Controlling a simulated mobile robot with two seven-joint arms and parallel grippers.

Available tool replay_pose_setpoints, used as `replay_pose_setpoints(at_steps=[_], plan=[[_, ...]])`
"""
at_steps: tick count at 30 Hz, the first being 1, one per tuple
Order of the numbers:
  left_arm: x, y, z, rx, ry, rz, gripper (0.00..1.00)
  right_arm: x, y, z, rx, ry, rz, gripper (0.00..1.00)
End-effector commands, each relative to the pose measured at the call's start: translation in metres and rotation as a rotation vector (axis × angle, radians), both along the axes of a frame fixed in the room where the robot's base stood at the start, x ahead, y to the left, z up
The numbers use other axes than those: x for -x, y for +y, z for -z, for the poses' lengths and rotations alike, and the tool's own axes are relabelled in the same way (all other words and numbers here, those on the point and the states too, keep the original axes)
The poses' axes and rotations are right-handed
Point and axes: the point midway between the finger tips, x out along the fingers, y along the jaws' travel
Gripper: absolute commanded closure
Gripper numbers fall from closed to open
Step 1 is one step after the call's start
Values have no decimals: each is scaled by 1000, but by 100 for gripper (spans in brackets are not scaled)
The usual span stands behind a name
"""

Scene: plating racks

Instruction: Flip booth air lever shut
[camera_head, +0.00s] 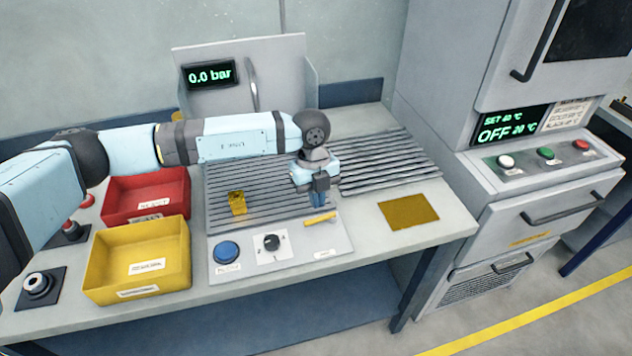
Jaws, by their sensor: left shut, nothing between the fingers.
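The air lever looks to be the small yellow bar (320,219) on the booth's grey front panel (334,238), lying nearly crosswise in the picture. My left gripper (318,204) points down just behind this bar, its fingers shut and empty. The fingertips are very near the bar; I cannot tell whether they touch it. The booth's pressure display (209,74) reads 0.0 bar. My right gripper is not in view.
On the panel are a blue button (227,252) and a black knob (271,242). A small yellow piece (237,203) is on the slatted grate (275,213). Red (163,191) and yellow (178,249) bins stand left. A yellow-brown mat (409,212) lies right. An oven-like cabinet (470,110) stands beyond.

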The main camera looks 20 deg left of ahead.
Motion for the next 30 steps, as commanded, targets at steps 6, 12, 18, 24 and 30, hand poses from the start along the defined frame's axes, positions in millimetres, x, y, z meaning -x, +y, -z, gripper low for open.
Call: replay_pose_setpoints(at_steps=[6,12,18,24,30], plan=[[8,-6,44,1,3,0,100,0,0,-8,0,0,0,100],[-7,5,66,2,1,-1,100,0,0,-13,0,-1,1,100],[-10,8,75,4,-1,0,100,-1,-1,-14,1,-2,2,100],[-11,8,75,4,-1,0,100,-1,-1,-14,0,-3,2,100],[-15,12,84,3,1,0,100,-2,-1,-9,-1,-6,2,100]])
